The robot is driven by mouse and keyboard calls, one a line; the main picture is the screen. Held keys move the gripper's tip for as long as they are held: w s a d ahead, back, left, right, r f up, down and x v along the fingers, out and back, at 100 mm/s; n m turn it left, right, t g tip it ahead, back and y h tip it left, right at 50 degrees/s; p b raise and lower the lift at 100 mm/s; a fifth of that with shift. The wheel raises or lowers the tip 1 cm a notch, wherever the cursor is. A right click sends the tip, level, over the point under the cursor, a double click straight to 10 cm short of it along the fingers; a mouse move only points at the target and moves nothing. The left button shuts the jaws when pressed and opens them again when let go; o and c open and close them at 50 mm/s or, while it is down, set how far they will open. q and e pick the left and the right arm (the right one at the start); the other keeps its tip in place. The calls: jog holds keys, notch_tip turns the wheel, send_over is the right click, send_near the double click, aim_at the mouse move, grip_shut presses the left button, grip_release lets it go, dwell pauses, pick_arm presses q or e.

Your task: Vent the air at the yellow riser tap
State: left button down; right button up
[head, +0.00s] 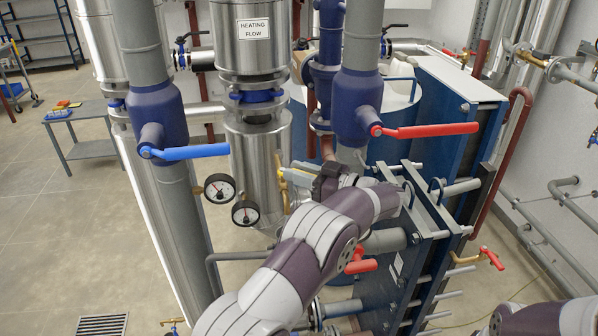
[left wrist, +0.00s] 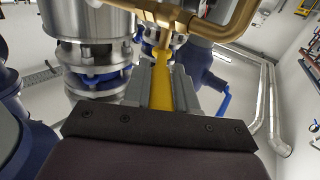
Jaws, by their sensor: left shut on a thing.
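The yellow riser tap's lever (left wrist: 161,88) stands between the two grey fingers of my left gripper (left wrist: 163,92) in the left wrist view, and the fingers are shut on it. Brass pipework (left wrist: 222,24) curves above the lever. In the head view my left gripper (head: 288,174) reaches left from the wrist to a small yellow and brass part (head: 282,187) beside the steel-clad riser. The fingers and wrist hide much of the tap there. A part of my right arm shows at the bottom right, but its gripper is out of view.
A blue lever (head: 190,152) and a red lever (head: 430,131) stick out from the big blue valves. Two gauges (head: 219,188) hang left of my gripper. The plate exchanger (head: 455,85) stands at the right. A small grey table (head: 85,128) is at the far left, with clear floor around it.

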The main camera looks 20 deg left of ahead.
dwell(0.5)
pick_arm(q)
jog(key=c, duration=1)
grip_release()
